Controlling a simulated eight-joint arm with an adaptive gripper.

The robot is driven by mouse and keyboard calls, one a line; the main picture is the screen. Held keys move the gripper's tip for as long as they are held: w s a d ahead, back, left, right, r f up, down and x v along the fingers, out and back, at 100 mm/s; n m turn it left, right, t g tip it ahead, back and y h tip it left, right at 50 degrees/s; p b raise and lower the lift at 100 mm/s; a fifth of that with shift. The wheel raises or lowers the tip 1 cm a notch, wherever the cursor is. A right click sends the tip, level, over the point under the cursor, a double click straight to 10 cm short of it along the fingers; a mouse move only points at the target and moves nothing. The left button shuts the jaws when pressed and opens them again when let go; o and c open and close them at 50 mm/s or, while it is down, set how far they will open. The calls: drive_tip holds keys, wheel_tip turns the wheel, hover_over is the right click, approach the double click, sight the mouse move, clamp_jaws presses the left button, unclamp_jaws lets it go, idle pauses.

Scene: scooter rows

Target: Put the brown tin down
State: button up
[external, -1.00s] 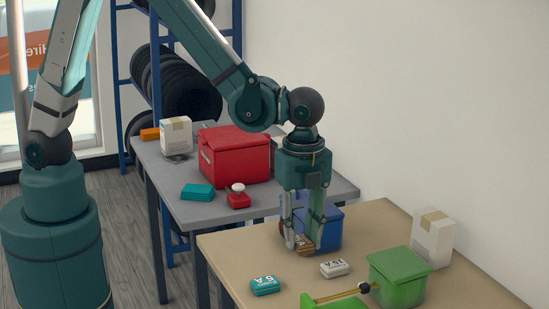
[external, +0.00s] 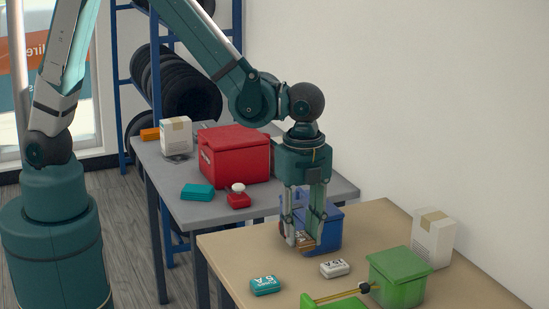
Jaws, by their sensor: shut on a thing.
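The brown tin (external: 305,241) is between the fingertips of my gripper (external: 304,238), which is shut on it. The tin is small and partly covered by the fingers. It is low at the tan table (external: 235,248), in front of a blue box (external: 328,232). I cannot tell whether the tin touches the tabletop.
A white tin (external: 335,268) and a teal tin (external: 265,285) lie nearby on the tan table. A green box (external: 397,278) and a white carton (external: 432,238) stand to the right. The grey table (external: 215,211) behind holds a red box (external: 234,155).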

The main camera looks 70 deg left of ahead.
sight(302, 234)
drive_tip(key=shift+r, duration=0.15)
wheel_tip(302, 234, up, 11)
drive_tip(key=w+a+n+b, duration=0.1)
drive_tip(key=w+a+n, duration=0.2)
drive_tip(key=a, duration=1.1)
drive_tip(key=w+a+n, duration=0.3)
drive_tip(key=a, duration=1.1)
drive_tip(key=w+a+n+b, duration=0.1)
drive_tip(key=w+a+n, duration=0.2)
drive_tip(key=a, duration=1.2)
drive_tip(key=s+a+n+b, duration=0.1)
drive_tip(key=s+a+n, duration=0.2)
drive_tip(key=s+a, duration=0.55)
drive_tip(key=s+a+n, duration=0.3)
drive_tip(key=a, duration=1.1)
drive_tip(key=s+a+n+b, duration=0.1)
drive_tip(key=s+a+n, duration=0.2)
drive_tip(key=s+a, duration=0.55)
drive_tip(key=w+a+f, duration=0.1)
drive_tip(key=f, duration=0.6)
drive_tip(key=w+a+f, duration=0.1)
drive_tip(key=w+f, duration=0.1)
drive_tip(key=f, duration=0.6)
drive_tip(key=shift+a, duration=0.25)
drive_tip(key=shift+f, duration=0.1)
